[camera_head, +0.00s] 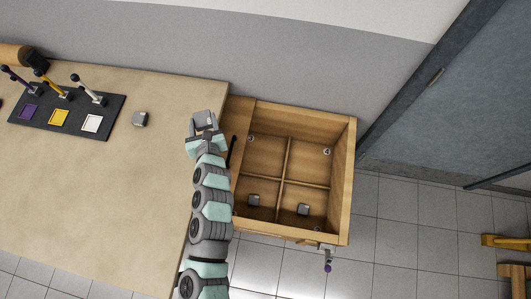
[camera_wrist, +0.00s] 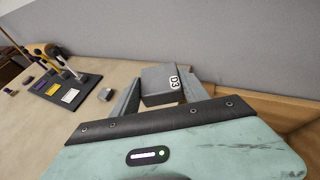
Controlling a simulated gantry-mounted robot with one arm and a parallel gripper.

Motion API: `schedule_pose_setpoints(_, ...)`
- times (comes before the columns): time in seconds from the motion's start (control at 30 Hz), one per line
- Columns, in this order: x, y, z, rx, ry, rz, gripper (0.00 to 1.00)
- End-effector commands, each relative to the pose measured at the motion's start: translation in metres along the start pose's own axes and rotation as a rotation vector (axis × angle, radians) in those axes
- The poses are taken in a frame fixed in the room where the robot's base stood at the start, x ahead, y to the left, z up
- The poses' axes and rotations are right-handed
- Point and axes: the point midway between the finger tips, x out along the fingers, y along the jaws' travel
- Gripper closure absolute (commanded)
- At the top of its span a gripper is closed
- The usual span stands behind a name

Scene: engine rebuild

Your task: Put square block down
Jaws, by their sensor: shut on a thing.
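A grey square block (camera_head: 204,118) is held in my gripper (camera_head: 205,131), near the table's right edge and just left of the wooden box. In the wrist view the block (camera_wrist: 158,80) sits between the two fingers and carries a white label that seems to read "03" or "D3". My gripper is shut on it. I cannot tell whether the block touches the table. A second grey block (camera_head: 139,118) lies on the table to the left and also shows in the wrist view (camera_wrist: 105,94).
The wooden box (camera_head: 352,160) has four compartments with corner number marks. Its two near compartments each hold a grey block (camera_head: 254,200) (camera_head: 303,209); the two far ones look empty. A black panel (camera_head: 47,122) with levers and coloured squares lies on the table (camera_head: 110,200). A wall stands behind.

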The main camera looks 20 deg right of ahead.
Motion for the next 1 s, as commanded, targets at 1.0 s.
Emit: schedule_pose_setpoints(1.0, 0.146, -0.001, -0.053, 0.045, -0.003, -0.095, 1.00)
